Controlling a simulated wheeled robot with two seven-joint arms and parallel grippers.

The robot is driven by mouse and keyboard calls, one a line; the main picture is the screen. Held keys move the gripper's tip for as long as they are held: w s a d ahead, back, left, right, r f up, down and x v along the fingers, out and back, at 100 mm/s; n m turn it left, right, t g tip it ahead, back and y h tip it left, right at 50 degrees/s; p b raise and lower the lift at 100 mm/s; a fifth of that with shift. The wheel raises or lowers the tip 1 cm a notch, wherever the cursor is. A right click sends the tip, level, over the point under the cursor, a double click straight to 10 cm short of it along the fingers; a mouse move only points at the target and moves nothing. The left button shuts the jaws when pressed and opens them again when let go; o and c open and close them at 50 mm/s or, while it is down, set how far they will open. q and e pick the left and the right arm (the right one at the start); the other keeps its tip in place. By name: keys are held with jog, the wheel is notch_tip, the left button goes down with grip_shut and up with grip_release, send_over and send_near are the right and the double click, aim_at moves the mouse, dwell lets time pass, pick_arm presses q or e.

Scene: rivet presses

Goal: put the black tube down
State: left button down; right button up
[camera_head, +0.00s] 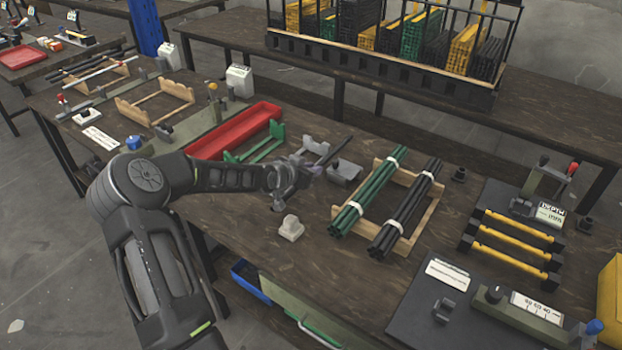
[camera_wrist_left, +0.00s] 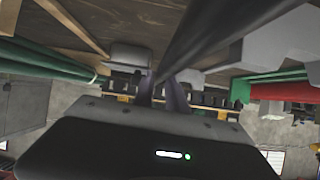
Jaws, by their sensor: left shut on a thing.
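My left gripper (camera_head: 316,170) is shut on a black tube (camera_head: 336,152), a thin dark rod that slants up and to the right from the fingers. In the left wrist view the black tube (camera_wrist_left: 215,30) runs from between the fingers (camera_wrist_left: 165,90) to the top edge. The gripper is beside grey cradle blocks (camera_head: 345,171); I cannot tell whether the tube touches them. A bundle of black tubes (camera_head: 408,208) with white bands lies on a wooden rack (camera_head: 433,205), right of the gripper. My right gripper is not in view.
A bundle of green tubes (camera_head: 370,190) lies on the same rack. A red tray (camera_head: 235,130) and a green stand (camera_head: 262,150) are left of the gripper. A small pale block (camera_head: 291,228) stands in front. Yellow tubes (camera_head: 510,250) lie at the right.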

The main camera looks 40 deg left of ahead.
pick_arm(q)
notch_tip(320, 180, down, 4)
jog(key=shift+r, duration=0.15)
jog(key=c, duration=1.6)
grip_release()
